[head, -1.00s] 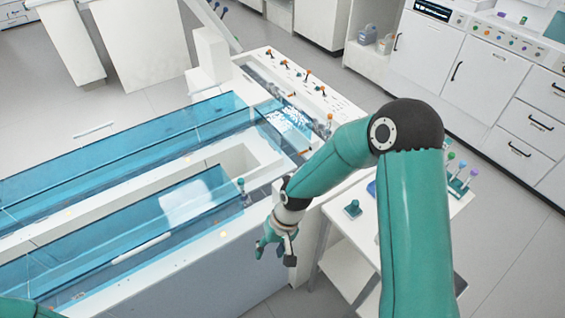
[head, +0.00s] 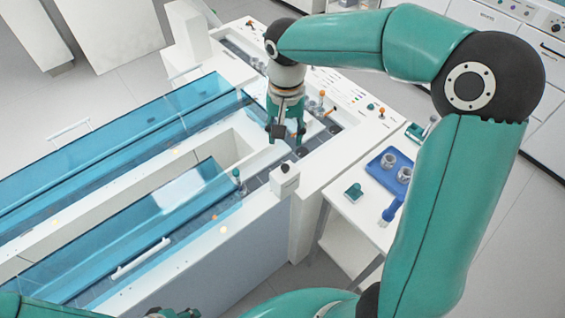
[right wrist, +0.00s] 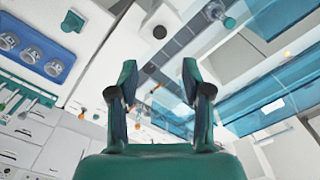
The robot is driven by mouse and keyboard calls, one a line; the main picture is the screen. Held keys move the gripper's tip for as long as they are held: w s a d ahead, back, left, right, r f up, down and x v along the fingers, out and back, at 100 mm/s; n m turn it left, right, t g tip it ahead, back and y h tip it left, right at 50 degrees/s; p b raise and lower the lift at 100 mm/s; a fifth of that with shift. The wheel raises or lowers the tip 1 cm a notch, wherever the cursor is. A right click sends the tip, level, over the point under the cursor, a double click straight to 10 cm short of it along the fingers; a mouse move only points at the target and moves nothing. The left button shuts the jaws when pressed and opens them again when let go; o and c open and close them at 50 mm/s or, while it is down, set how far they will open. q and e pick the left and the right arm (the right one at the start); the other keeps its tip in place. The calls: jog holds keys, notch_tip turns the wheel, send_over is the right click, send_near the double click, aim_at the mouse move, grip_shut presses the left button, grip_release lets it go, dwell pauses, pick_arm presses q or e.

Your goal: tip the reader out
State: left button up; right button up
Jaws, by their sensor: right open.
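I cannot tell for certain which part is the reader. A small white box with a dark round knob (head: 285,180) stands at the near right corner of the tube track (head: 225,232); a similar white box (right wrist: 158,28) shows at the top of the right wrist view. My right gripper (head: 288,130) points down over the track's right-hand channel, beyond the white box and apart from it. Its two fingers (right wrist: 158,82) are spread with nothing between them. Only dark and teal parts, perhaps my left gripper (head: 172,312), show at the bottom edge; its jaws are unclear.
Blue clear covers (head: 130,125) lie over the track's long channels. A capped tube (head: 237,176) stands near the box. A side table to the right carries a blue tray (head: 375,171) with cups and a teal-topped piece (head: 353,192). Orange-capped tubes (head: 323,96) stand beyond my right gripper.

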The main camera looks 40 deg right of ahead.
aim_at(285, 166)
notch_tip(285, 166, down, 11)
dwell(0.3)
grip_shut()
dwell(0.3)
